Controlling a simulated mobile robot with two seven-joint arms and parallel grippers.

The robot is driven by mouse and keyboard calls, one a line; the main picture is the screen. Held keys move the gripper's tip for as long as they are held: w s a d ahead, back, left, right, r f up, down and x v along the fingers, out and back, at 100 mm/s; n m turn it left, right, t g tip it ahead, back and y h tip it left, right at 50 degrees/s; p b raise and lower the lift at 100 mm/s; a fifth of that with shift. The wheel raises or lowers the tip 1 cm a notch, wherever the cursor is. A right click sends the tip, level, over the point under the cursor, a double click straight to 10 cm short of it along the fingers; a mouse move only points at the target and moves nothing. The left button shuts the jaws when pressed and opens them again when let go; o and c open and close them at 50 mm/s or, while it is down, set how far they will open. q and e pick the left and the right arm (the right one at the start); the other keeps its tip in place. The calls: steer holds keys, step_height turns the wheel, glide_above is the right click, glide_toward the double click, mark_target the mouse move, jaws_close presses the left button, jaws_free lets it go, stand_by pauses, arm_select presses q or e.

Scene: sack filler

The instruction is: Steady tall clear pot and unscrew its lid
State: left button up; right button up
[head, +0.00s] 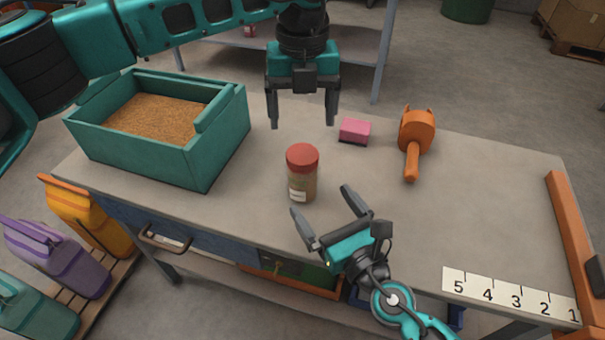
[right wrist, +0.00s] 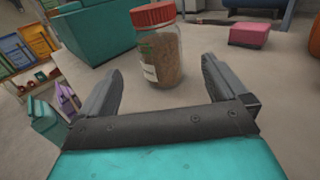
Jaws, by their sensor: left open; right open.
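The tall clear pot (head: 303,188) stands upright on the workbench, with brown contents and a pale label. Its red lid (head: 302,157) is on top. In the right wrist view the pot (right wrist: 163,62) and lid (right wrist: 153,15) show just beyond and between the fingertips. My left gripper (head: 302,124) is open and empty, pointing down above and behind the pot. My right gripper (head: 322,212) is open and empty, in front of the pot at its lower right, its fingers pointing toward it. I see no contact between either gripper and the pot.
A green box (head: 205,155) of brown grain stands at the left of the workbench (head: 480,220). A pink block (head: 354,130) and an orange tool (head: 414,140) lie at the back right. A numbered strip (head: 511,296) lies at the front right. The right-middle bench top is clear.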

mark_target(298, 169)
steer(key=x, duration=1.1)
